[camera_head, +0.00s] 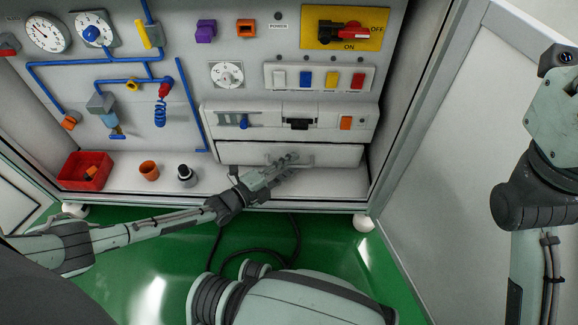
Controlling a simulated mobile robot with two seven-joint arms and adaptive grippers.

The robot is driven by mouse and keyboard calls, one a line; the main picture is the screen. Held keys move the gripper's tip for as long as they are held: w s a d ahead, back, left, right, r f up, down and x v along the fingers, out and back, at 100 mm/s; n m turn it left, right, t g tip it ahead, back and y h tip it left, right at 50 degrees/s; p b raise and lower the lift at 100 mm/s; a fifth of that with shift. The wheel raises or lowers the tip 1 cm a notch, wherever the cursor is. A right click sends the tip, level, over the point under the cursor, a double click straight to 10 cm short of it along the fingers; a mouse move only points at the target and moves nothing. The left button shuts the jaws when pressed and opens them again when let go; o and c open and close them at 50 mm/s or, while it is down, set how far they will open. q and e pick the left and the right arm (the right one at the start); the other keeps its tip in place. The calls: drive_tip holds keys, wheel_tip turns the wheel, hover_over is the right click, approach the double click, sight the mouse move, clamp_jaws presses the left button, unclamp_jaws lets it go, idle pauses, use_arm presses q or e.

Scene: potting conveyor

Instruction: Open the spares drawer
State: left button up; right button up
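The spares drawer (340,155) is a wide, pale grey front low in the cabinet, under the panel of switches. It looks shut or nearly so. Its bar handle (305,161) is at the middle of the front, partly hidden by my gripper. My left gripper (284,163) reaches in from the lower left, and its fingertips are at the handle. The fingers are too small and overlapped to tell whether they are closed on it. My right arm (545,195) stands at the right edge, in front of the open door, and its gripper is out of view.
A red bin (85,171), an orange cup (149,171) and a small dark-and-white item (186,175) stand on the cabinet floor left of the drawer. The open cabinet door (470,150) is at the right. A dark cable (225,255) lies on the green floor.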

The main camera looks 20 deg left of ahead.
use_arm(q)
drive_tip(key=c, duration=0.7)
clamp_jaws()
